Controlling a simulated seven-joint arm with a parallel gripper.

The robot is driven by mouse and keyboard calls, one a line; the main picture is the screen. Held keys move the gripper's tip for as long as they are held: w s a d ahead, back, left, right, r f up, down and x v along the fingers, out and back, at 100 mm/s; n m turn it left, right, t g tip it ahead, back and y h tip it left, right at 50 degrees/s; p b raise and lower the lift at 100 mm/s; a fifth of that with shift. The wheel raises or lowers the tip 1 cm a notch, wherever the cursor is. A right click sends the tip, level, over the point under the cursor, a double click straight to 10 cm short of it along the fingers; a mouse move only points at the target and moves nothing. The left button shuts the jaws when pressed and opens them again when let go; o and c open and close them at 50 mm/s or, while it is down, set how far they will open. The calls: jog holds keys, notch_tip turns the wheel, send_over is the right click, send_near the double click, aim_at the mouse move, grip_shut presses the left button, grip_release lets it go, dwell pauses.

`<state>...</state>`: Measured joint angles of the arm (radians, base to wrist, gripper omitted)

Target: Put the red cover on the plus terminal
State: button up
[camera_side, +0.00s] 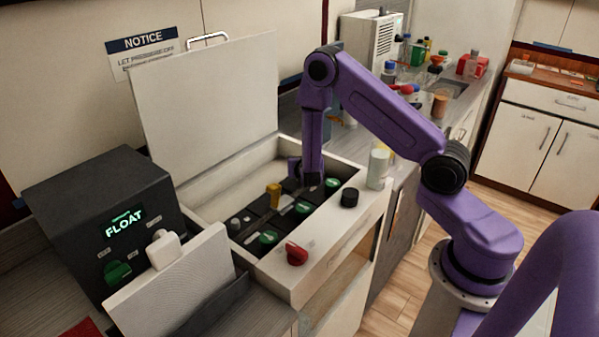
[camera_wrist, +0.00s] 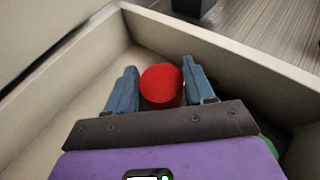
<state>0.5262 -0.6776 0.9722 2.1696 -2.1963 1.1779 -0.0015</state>
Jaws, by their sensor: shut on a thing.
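My gripper (camera_wrist: 160,85) is shut on the red cover (camera_wrist: 160,84), a round red piece between its two blue fingers in the wrist view. In the side view my gripper (camera_side: 307,180) points down into the open pale box (camera_side: 215,190), close to the dark blocks near its far right end. The held cover is hidden there by the gripper. Green round caps (camera_side: 268,238) top several dark blocks, with a yellow piece (camera_side: 274,195) among them. I cannot tell which post is the plus terminal, nor whether the cover touches anything.
A red knob (camera_side: 297,253) and a black knob (camera_side: 349,197) are on the box's front ledge. A raised lid (camera_side: 205,100) stands behind. A dark unit reading FLOAT (camera_side: 105,230) is at left. A pale cylinder (camera_side: 378,165) stands near the box's right end.

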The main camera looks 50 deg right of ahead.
jog(key=shift+w+d+f, duration=0.25)
jog(key=shift+w+f, duration=0.35)
jog(key=shift+f, duration=1.75)
jog(key=shift+f, duration=0.1)
jog(key=o, duration=1)
